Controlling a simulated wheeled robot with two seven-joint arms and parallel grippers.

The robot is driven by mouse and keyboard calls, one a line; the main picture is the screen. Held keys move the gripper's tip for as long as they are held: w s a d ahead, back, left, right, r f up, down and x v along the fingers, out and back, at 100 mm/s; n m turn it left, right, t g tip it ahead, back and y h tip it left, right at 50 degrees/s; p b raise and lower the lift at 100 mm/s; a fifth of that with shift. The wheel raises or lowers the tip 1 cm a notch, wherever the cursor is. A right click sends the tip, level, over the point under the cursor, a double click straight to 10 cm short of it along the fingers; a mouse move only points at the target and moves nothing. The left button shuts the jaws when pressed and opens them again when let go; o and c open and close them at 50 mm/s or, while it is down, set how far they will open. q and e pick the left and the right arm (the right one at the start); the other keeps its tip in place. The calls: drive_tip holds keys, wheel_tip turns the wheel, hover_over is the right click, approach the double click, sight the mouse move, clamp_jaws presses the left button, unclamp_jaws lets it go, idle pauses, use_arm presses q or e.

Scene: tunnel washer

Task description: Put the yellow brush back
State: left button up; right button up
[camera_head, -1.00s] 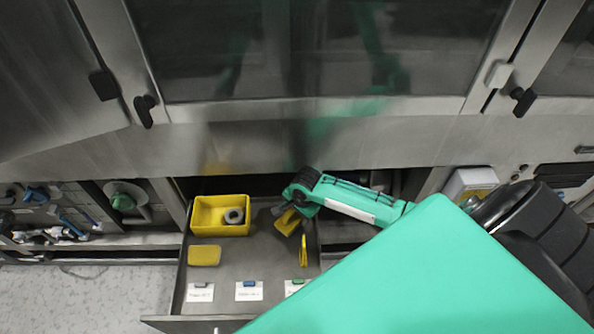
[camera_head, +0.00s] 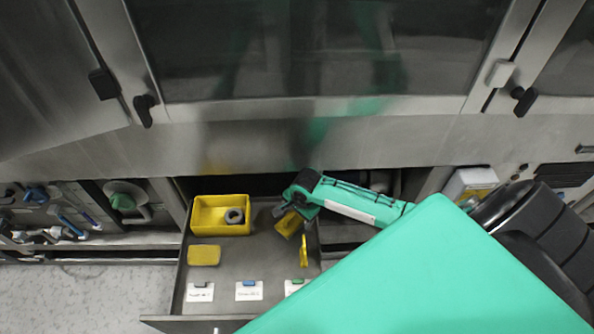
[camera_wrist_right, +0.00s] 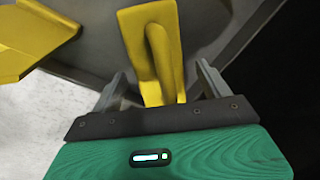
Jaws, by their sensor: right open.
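A yellow piece with a raised ridge, apparently the yellow brush (camera_head: 288,224), is at the right side of the open drawer (camera_head: 240,268). In the right wrist view the brush (camera_wrist_right: 150,48) lies between the two fingers of my right gripper (camera_wrist_right: 158,75), with a gap showing on each side. The gripper is open around its near end. In the head view my right gripper (camera_head: 284,211) reaches in from the right, over the drawer's back right part, and partly hides the brush. My left gripper is not in view.
The drawer also holds a yellow bin (camera_head: 207,229) with a grey ring (camera_head: 234,216), a flat yellow pad (camera_head: 204,255), a thin yellow piece (camera_head: 304,250) and white labels (camera_head: 249,291) along its front. Steel machine doors (camera_head: 330,50) stand behind. The drawer's middle is clear.

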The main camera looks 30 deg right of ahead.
sight(302, 221)
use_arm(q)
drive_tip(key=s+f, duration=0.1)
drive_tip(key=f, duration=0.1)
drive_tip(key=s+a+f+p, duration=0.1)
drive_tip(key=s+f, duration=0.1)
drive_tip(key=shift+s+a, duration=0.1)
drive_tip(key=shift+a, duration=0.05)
use_arm(e)
wheel_tip(302, 221, up, 12)
drive_tip(key=s, duration=0.2)
drive_tip(key=shift+d+f, duration=0.25)
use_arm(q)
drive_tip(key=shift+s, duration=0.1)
use_arm(e)
drive_tip(key=shift+s+f, duration=0.1)
